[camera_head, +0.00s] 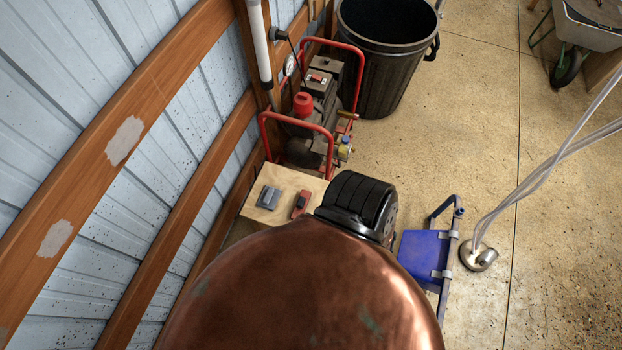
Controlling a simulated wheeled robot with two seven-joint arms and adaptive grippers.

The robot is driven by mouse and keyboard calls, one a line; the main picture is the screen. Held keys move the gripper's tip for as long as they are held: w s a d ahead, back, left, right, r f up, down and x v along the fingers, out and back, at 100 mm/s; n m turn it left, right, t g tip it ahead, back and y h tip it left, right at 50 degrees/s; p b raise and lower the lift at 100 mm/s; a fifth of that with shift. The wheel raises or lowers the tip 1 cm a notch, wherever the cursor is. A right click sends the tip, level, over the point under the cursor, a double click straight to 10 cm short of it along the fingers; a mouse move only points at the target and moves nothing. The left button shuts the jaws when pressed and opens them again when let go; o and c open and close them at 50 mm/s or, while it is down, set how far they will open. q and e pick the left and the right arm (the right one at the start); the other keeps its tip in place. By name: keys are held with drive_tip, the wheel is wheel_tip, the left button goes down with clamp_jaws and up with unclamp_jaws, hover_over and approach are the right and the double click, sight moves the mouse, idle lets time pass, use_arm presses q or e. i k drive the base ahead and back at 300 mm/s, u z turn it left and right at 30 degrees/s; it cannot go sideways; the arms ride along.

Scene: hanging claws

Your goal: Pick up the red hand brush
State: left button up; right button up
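A small red item (301,204) with a dark part lies on the light wooden top (283,181) left of centre in the head view. It looks like the red hand brush, but it is too small to be sure. It lies close to the black ribbed part at its right. Neither of my grippers shows in this view, and nothing visible touches the red item.
A grey-blue item (268,197) lies left of the red one. A red-framed compressor (318,100) and black bin (385,60) stand behind. A copper-coloured dome (310,290) fills the near foreground. A blue-framed object (428,255) stands right. Concrete floor (475,120) is open.

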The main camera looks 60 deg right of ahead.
sight(301, 205)
drive_tip(key=z, duration=2.95)
drive_tip(key=k, duration=0.85)
drive_tip(key=u, duration=0.6)
drive_tip(key=i, duration=0.5)
drive_tip(key=u, duration=0.05)
